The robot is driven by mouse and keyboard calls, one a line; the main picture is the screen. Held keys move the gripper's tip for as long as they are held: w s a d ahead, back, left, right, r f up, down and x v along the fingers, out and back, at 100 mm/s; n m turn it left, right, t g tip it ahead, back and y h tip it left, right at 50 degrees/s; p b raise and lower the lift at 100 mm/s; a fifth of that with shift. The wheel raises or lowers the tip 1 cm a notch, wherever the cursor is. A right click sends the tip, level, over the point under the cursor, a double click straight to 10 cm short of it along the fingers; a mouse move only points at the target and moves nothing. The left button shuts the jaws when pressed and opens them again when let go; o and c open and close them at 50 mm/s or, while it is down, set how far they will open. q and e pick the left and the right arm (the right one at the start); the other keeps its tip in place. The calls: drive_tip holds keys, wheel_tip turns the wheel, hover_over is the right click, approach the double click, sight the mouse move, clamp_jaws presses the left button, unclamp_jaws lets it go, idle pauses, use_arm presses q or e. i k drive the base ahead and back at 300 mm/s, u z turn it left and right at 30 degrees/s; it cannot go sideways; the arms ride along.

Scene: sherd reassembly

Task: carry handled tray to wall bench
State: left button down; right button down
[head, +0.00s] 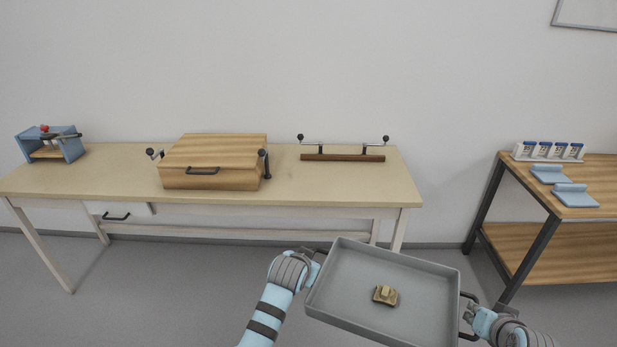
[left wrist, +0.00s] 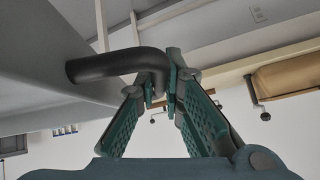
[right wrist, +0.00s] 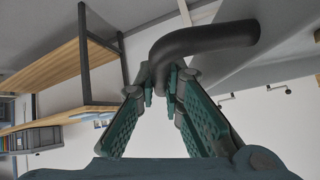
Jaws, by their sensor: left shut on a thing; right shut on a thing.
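The grey handled tray (head: 345,310) is held up in front of me at the lower right of the head view, its far side tilted a little in the picture. A small tan sherd piece (head: 385,295) lies on its floor. My left gripper (head: 318,254) is shut on the tray's left handle, a dark bent bar (left wrist: 120,62) in the left wrist view. My right gripper (head: 472,308) is shut on the right handle, which shows in the right wrist view (right wrist: 205,38). The wall bench (head: 330,195) stands against the wall beyond the tray.
On the bench are a blue clamp device (head: 68,148), a wooden box (head: 210,178) and a dark bar with cranks (head: 343,157). A second wooden table (head: 590,172) at right holds blue pieces and small jars. Floor lies between tray and bench.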

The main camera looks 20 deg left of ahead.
sight(344, 176)
drive_tip(key=u, duration=0.05)
drive_tip(key=i, duration=1.45)
drive_tip(key=u, duration=0.6)
drive_tip(key=i, duration=0.5)
drive_tip(key=u, duration=0.05)
